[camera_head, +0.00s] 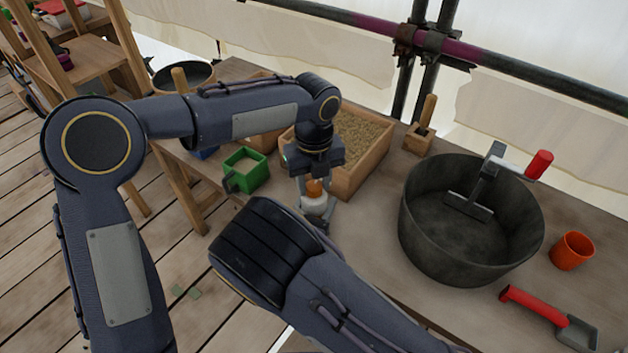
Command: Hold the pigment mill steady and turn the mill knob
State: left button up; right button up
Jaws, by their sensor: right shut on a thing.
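The pigment mill (313,207) is a small pale body with an orange mill knob (314,188) on top, upright near the table's front edge. My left gripper (317,185) points down from above, its fingers apart on either side of the knob; I cannot make out whether they touch it. My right arm comes in from the lower right, and its thick wrist hides the front of the mill's surroundings. Only a grey bit of my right gripper (324,220) shows, shut on the mill's body. The mill's base is hidden.
A wooden tray of grain-like material (372,130) stands right behind the mill, and a green box (246,168) to its left. A large dark tub (415,235), an orange cup (572,250) and a red-handled scoop (535,303) are to the right. Scaffold poles run behind.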

aim_at(314, 185)
pick_arm(q)
jog(key=shift+o, duration=1.3)
jog(key=shift+r, duration=0.15)
notch_tip(314, 185, up, 12)
pick_arm(e)
jog(key=o, duration=1.1)
